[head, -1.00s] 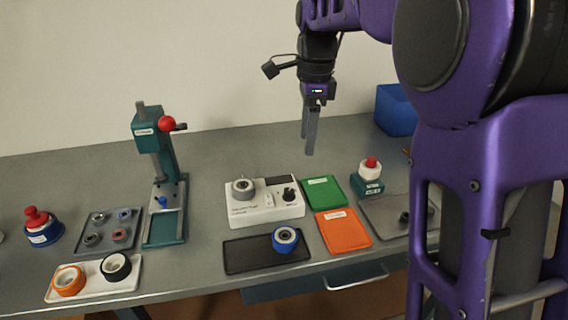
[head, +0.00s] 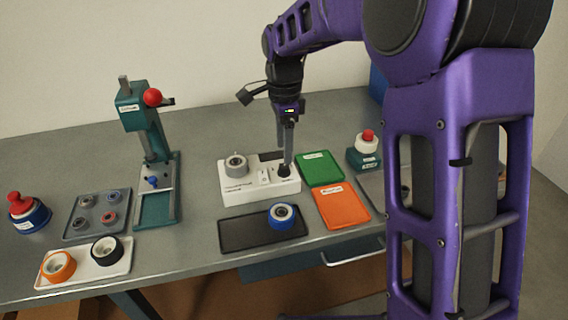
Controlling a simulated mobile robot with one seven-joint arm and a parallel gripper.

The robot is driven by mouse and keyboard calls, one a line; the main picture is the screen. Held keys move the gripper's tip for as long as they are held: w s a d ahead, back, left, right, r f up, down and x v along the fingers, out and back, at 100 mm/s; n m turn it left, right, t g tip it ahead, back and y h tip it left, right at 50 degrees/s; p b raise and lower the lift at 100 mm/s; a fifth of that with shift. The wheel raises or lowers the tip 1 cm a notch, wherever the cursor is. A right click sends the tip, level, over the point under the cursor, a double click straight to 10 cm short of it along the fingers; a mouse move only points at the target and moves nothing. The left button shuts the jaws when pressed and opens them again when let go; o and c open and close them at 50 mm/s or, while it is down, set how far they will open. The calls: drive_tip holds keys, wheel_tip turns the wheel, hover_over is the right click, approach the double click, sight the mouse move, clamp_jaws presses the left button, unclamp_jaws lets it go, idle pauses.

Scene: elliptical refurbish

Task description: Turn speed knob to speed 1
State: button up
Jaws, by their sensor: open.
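The white device box (head: 245,191) stands mid-table, with a grey wheel (head: 236,163) on its left part and a small white switch (head: 264,176) at its middle. The black speed knob (head: 284,171) is on the box's right part. My gripper (head: 284,160) points straight down right at the knob, with its fingertips at or just above it. The jaws are open. The fingers overlap in this view, so I cannot tell whether they touch the knob. The knob's markings are too small to read.
A black tray (head: 240,235) with a blue wheel (head: 282,213) lies in front. Green (head: 320,168) and orange (head: 341,207) trays lie to the right, near a red-topped button unit (head: 366,152). A green press (head: 148,150) stands left.

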sight(284, 166)
wheel_tip(284, 166, down, 5)
idle(0.4)
clamp_jaws()
